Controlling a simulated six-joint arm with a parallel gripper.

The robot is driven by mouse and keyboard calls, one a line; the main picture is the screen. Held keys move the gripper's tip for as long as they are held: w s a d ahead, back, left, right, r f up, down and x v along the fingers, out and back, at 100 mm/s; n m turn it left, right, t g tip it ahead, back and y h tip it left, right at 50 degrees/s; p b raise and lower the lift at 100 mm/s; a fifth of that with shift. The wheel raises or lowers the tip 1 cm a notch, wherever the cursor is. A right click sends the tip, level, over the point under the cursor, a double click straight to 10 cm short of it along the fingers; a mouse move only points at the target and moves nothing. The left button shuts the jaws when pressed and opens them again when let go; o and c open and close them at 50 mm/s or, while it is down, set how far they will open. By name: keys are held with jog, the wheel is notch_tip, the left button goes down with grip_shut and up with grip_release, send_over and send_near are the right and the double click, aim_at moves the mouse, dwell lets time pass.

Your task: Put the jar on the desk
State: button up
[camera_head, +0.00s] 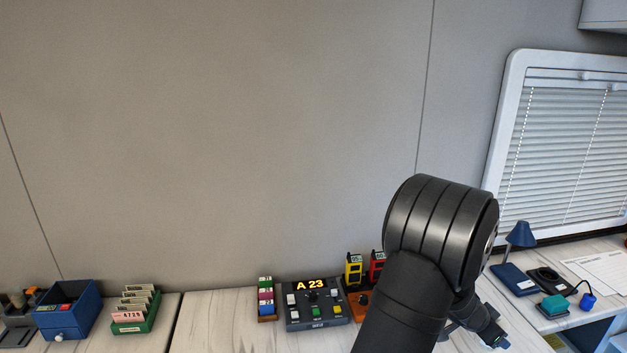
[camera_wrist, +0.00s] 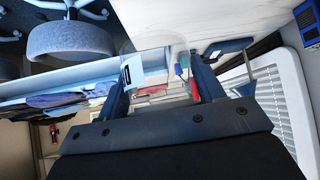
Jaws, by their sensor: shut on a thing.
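My gripper (camera_wrist: 163,72) is shut on a pale, partly see-through thing, which looks to be the jar (camera_wrist: 152,62); its outline is faint against the background. In the head view my black arm hides most of the gripper, and only its end (camera_head: 492,336) shows at the lower right, beside the desk. The jar cannot be made out there. The white desk (camera_head: 593,312) stands under the window at the right. Its pale top seems to show in the wrist view too (camera_wrist: 205,14), beyond the fingers.
On the desk are a blue lamp (camera_head: 521,235), a teal block (camera_head: 555,305), a small blue thing (camera_head: 587,301) and a printed sheet (camera_head: 598,268). A grey control box (camera_head: 317,311) and radios (camera_head: 354,270) stand on the counter left of my arm. A grey chair (camera_wrist: 70,45) shows in the wrist view.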

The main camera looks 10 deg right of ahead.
jog(key=w+a+r+n+t+y, duration=0.1)
jog(key=w+a+r+n+t, duration=0.15)
jog(key=w+a, duration=0.9)
jog(key=w+a+r+n+t+y, duration=0.15)
jog(key=w+a+n, duration=0.25)
jog(key=w+a, duration=0.7)
jog(key=a+r+n+t+y, duration=0.2)
jog(key=a+n+t+y, duration=0.3)
jog(key=a, duration=2.6)
jog(key=s+d+f+m+g+h, duration=0.3)
jog(key=s+d+m, duration=0.1)
jog(key=s+d, duration=0.45)
jog(key=s+d+f+m+g+h, duration=0.3)
jog(key=s+d+m+h, duration=0.1)
jog(key=s+d, duration=0.5)
jog(key=w+a+f, duration=0.4)
jog(key=w, duration=0.1)
jog(key=w+a+f, duration=0.2)
jog(key=w+a, duration=0.1)
jog(key=shift+f, duration=0.3)
jog(key=shift+w+a+f, duration=0.1)
jog(key=shift+f, duration=1.95)
